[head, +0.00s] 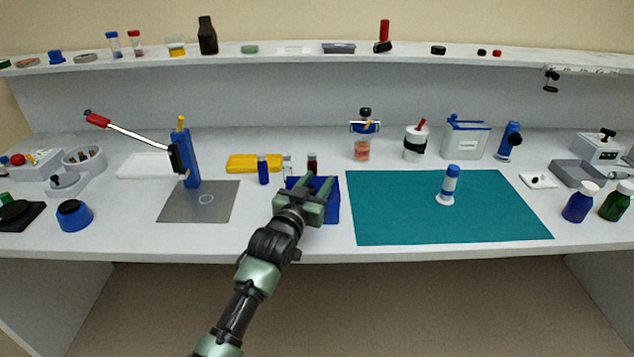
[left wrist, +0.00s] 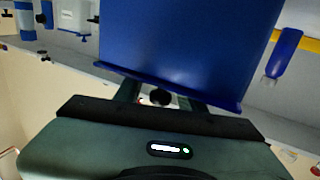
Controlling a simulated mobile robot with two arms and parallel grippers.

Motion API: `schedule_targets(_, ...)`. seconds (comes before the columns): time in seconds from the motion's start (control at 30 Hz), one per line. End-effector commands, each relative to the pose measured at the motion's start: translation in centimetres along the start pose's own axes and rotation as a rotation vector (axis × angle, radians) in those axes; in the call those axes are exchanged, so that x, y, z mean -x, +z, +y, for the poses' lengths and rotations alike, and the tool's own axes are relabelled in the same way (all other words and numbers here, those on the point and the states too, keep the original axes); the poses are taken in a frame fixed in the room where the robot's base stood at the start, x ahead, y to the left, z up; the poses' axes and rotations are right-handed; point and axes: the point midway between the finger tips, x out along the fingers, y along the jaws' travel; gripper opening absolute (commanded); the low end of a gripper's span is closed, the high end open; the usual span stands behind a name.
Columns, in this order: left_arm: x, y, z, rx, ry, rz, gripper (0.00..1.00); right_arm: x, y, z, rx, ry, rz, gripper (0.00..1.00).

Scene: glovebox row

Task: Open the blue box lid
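The blue box (head: 333,208) stands near the front edge of the bench, left of the teal mat. My left gripper (head: 320,180) is over it and hides much of its top. Its two fingers are apart, with nothing seen between them. In the left wrist view a broad blue panel of the box (left wrist: 185,40), with a lip along its lower edge, fills the upper middle. The fingers of my left gripper (left wrist: 165,97) reach under or behind this lip, and their tips are hidden. I cannot tell whether they touch it. My right gripper is out of view.
Small vials (head: 263,169) and a yellow rack (head: 253,162) stand behind the box. A grey plate (head: 185,205) lies to the left. The teal mat (head: 400,215) to the right is mostly bare, with one blue-white bottle (head: 449,187) on it.

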Motion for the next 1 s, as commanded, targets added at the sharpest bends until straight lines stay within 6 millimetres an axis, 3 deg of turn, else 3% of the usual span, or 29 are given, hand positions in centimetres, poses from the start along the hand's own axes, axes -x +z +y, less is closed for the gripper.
schedule_targets(0.03, 0.01, 0.00, 0.00, 0.000, 0.000, 0.000, 0.40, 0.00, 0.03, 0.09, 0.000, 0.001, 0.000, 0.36)
schedule_targets(0.17, 0.02, 0.00, -0.01, 0.000, 0.000, 0.000, 0.04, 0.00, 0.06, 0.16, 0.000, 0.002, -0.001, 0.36)
schedule_targets(0.2, 0.02, 0.00, -0.01, 0.000, 0.000, 0.000, 0.00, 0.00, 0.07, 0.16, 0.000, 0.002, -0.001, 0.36)
schedule_targets(1.0, 0.04, 0.04, -0.02, 0.000, 0.000, -0.001, 0.00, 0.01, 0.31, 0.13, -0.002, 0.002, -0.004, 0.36)
